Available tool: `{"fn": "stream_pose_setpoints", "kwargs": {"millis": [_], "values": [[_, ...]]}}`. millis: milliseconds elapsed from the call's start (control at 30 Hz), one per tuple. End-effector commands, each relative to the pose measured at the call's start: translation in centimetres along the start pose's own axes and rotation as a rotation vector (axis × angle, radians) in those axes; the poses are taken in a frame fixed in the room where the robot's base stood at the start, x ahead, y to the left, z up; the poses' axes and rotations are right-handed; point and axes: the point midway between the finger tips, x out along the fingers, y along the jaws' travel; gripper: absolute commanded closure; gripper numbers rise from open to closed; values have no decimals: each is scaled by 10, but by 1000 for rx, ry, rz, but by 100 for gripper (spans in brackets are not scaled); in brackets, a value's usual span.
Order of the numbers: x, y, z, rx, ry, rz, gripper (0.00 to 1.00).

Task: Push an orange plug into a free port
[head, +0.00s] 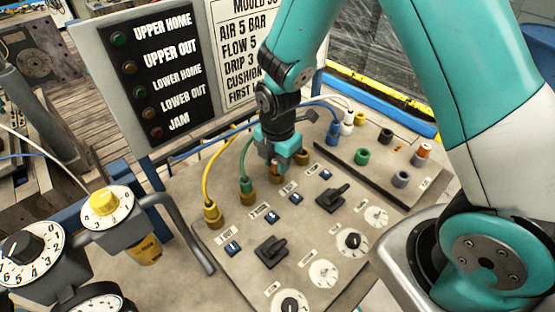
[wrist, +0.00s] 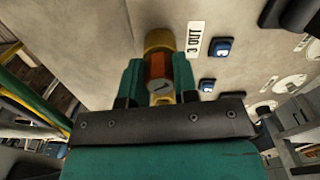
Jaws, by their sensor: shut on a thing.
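My gripper (head: 280,160) is shut on an orange plug (head: 275,169) low over the sloped panel (head: 240,265). In the wrist view the orange plug (wrist: 158,66) sits between the two teal fingers of my gripper (wrist: 158,76), its end toward a brass port (wrist: 158,39) beside the "3 OUT" label. Plug and port appear in line and meeting; how deep the plug is in cannot be told. Green (head: 246,184) and yellow (head: 211,208) plugs stand in brass ports to the left. Another brass port (head: 301,158) shows just right of my gripper, partly hidden.
A raised strip at right holds green (head: 362,157), black (head: 385,135) and grey (head: 401,178) sockets and an orange-topped plug (head: 424,150). Blue (head: 333,131) and white (head: 348,120) plugs stand behind. Hoses loop near my gripper.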

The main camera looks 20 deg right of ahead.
Motion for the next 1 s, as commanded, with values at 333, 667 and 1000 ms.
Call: {"fn": "stream_pose_setpoints", "kwargs": {"millis": [333, 667, 1000], "values": [[1, 0, 0, 0, 0, 0, 45], [1, 0, 0, 0, 0, 0, 21], [-2, 0, 0, 0, 0, 0, 21]]}}
